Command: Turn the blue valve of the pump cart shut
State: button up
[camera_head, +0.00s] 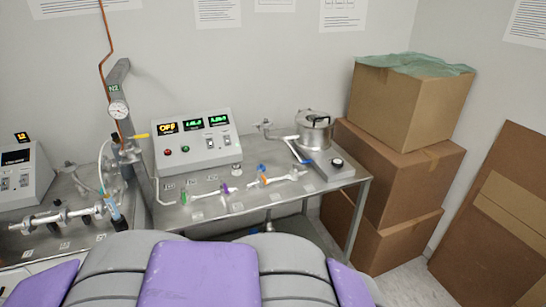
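The pump cart (338,185) is a grey metal table against the back wall. A small blue valve (262,168) stands on the pipework on its top, near the middle. Its handle is too small to tell whether it is turned open or shut. Green (184,197), purple (225,188) and orange (264,180) fittings sit along the same run of pipework. My gripper is not in view. Only grey and purple parts of my own body fill the bottom edge, in front of the cart.
A control box (190,142) with lit displays and a metal pot (314,130) stand on the cart. Another bench with a gauge (118,110) and tubing is at left. Stacked cardboard boxes (395,165) and a leaning brown panel (495,215) crowd the right.

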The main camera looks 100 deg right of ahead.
aim_at(295, 164)
jog(key=z, duration=3.6)
